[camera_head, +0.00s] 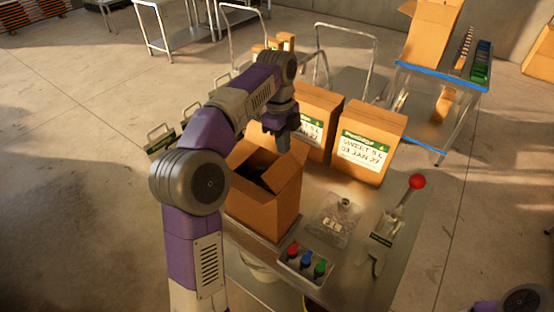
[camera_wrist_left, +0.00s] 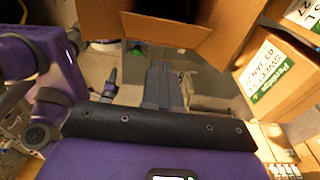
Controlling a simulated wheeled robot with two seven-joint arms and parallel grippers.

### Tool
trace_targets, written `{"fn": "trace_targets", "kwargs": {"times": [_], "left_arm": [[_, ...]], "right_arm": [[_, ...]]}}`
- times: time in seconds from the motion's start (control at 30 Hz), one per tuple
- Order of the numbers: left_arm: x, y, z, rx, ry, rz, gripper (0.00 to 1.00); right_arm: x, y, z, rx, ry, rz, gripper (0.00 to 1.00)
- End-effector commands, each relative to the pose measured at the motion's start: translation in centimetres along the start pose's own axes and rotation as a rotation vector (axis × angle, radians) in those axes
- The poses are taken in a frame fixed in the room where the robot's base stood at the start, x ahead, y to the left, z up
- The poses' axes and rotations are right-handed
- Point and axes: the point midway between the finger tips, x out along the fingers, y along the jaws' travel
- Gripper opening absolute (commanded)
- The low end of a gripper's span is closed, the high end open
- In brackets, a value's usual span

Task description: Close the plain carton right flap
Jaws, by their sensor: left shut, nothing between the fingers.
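The plain carton (camera_head: 262,210) stands upright on the table, its top open and the inside dark. One flap leans at its right side (camera_head: 287,182), and another stands at the far side (camera_head: 262,153). My left gripper (camera_head: 284,150) is shut and empty, pointing down at the carton's far right corner. In the left wrist view, the shut fingers (camera_wrist_left: 158,68) point towards a carton flap (camera_wrist_left: 165,31) beside the dark opening; I cannot tell whether they touch it. My right gripper is not in view.
Two labelled cartons stand behind, one partly hidden (camera_head: 320,105) and one clear (camera_head: 367,150). To the right are a clear bag (camera_head: 335,222) and a red-knobbed lever press (camera_head: 382,240).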

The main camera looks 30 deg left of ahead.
Motion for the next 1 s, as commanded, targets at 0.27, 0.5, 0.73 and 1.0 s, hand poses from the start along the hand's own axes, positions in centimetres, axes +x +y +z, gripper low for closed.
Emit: {"fn": "trace_targets", "kwargs": {"times": [0.27, 0.5, 0.73, 1.0], "left_arm": [[4.7, 0.1, 1.5, -0.006, 0.0, 0.0, 0.0], [5.9, 0.1, 2.8, -0.002, 0.0, -0.001, 0.0], [6.0, 0.1, 2.9, -0.002, 0.0, -0.002, 0.0], [6.0, 0.3, 3.4, -0.011, 0.015, -0.002, 0.0]], "right_arm": [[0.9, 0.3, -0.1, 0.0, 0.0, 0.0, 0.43], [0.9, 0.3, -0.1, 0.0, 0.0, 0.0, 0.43], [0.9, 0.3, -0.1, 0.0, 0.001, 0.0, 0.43], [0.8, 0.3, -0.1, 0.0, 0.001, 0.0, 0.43]]}}
